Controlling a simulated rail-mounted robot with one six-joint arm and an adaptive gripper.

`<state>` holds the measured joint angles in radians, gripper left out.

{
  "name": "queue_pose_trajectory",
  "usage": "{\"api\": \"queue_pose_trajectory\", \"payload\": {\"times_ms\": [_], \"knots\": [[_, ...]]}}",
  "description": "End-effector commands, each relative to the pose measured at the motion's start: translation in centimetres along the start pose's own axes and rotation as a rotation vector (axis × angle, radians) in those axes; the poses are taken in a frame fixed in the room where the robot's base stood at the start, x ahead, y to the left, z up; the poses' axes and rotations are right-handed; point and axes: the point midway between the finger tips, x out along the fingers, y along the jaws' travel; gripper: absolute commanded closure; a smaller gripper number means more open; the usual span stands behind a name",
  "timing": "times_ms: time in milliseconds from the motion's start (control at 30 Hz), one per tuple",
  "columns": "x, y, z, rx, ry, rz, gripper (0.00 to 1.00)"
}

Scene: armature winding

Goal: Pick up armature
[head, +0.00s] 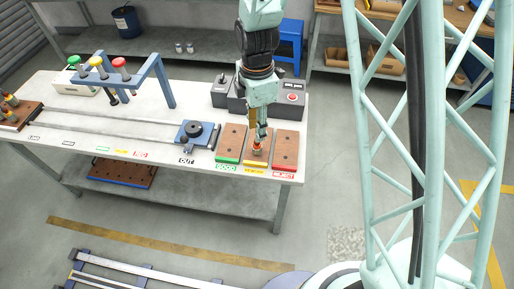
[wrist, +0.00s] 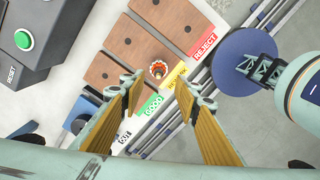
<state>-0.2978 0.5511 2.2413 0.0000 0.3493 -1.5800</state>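In the head view the armature (head: 257,150) shows just below the fingertips. My gripper (wrist: 157,88) is open. Its two yellow-padded fingers spread to the left and right of the armature in the wrist view, with nothing between the pads. In the head view my gripper (head: 259,134) points down over the middle board, and the fingers partly cover the scene behind them.
The green GOOD board (head: 230,142) and red REJECT board (head: 285,148) flank the middle board. A control box (head: 292,98) stands behind. A blue fixture (head: 197,134) and a blue gantry (head: 160,80) are to the left. Another brown board (head: 18,116) with armatures lies far left.

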Motion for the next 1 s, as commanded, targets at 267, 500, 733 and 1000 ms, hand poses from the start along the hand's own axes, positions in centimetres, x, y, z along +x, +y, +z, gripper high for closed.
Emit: {"api": "queue_pose_trajectory", "payload": {"times_ms": [267, 500, 733, 1000], "knots": [[1.2, 0.0, 0.0, 0.000, 0.000, -0.001, 0.70], [1.2, 0.0, 0.0, 0.000, 0.000, 0.000, 0.70], [1.5, 0.0, 0.0, 0.000, 0.000, 0.000, 0.70], [3.3, 0.1, 0.2, 0.000, 0.000, -0.002, 0.70]]}}
